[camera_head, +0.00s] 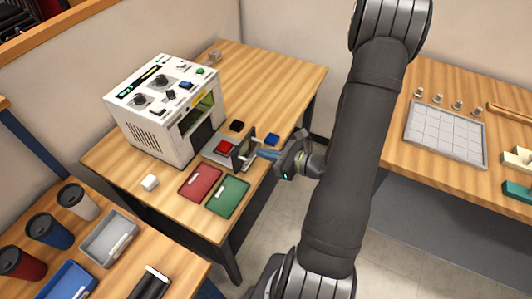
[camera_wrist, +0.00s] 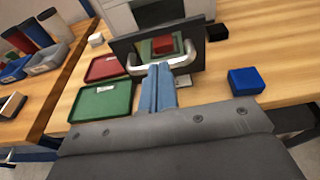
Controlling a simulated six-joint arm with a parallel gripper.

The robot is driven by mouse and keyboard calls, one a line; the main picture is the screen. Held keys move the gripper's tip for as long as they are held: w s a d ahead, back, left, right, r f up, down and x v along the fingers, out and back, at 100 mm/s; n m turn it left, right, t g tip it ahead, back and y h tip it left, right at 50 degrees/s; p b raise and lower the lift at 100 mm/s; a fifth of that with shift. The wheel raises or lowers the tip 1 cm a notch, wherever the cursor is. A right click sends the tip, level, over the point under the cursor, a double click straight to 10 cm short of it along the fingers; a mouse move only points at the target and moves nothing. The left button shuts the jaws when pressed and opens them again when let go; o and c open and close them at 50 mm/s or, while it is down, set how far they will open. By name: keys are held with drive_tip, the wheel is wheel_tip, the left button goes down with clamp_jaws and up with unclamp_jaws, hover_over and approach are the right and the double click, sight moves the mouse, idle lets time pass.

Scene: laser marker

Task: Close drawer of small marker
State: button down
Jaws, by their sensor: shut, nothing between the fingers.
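The small marker is a white box-shaped machine (camera_head: 165,110) with knobs on top; part of it shows in the wrist view (camera_wrist: 120,17). Its drawer (camera_head: 217,157) is pulled out at the front. A red block (camera_head: 226,147) lies inside it, also visible in the wrist view (camera_wrist: 162,45). The drawer has a dark front panel (camera_wrist: 125,48) with a silver handle (camera_wrist: 184,62). My gripper (camera_head: 262,153) is in front of the panel, its blue-grey fingers (camera_wrist: 158,70) shut and empty. In the wrist view the fingertips overlap the handle; contact cannot be told.
A black block (camera_head: 237,125) and a blue block (camera_head: 272,139) lie right of the drawer. A red tray (camera_head: 200,183) and a green tray (camera_head: 228,197) lie left of it, near the table's front edge. A white cube (camera_head: 149,182) stands farther left.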

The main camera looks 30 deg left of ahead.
sight(245, 141)
drive_tip(key=r+x, duration=0.1)
drive_tip(key=x, duration=0.4)
drive_tip(key=r+x, duration=0.1)
drive_tip(key=x, duration=0.4)
drive_tip(key=r+x, duration=0.1)
drive_tip(key=x, duration=0.4)
drive_tip(key=shift+a, duration=0.25)
drive_tip(key=shift+w+a+r, duration=0.1)
drive_tip(key=shift+a, duration=0.15)
drive_tip(key=v, duration=1.4)
drive_tip(key=shift+d, duration=0.25)
drive_tip(key=shift+a, duration=0.1)
drive_tip(key=x, duration=1.3)
drive_tip(key=shift+a, duration=0.4)
drive_tip(key=c, duration=2.1)
unclamp_jaws()
